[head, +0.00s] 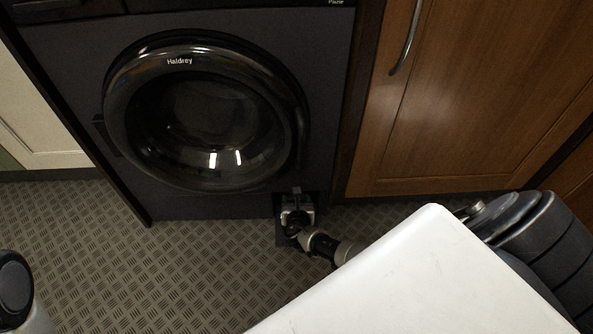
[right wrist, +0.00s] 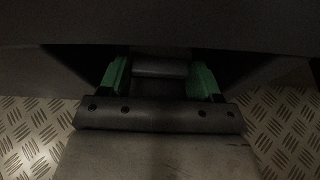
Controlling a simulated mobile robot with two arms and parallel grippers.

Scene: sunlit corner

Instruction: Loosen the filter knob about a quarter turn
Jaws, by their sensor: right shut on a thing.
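The filter knob (right wrist: 160,68) shows in the right wrist view as a dark grey rounded bar between green fingertips. My right gripper (right wrist: 160,80) is shut on it, one fingertip at each side. In the head view my right gripper (head: 297,208) reaches into a dark opening at the lower right of the washing machine (head: 240,207). The gripper hides the knob there, and the knob's turn angle cannot be read. My left gripper is not in view; only part of my left arm shows at the lower left.
The washing machine's round glass door (head: 205,115) is closed above the opening. A dark flap (head: 282,238) seems to hang open below it. A wooden cupboard (head: 480,100) stands close on the right. The patterned metal floor (head: 150,270) is clear at the left.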

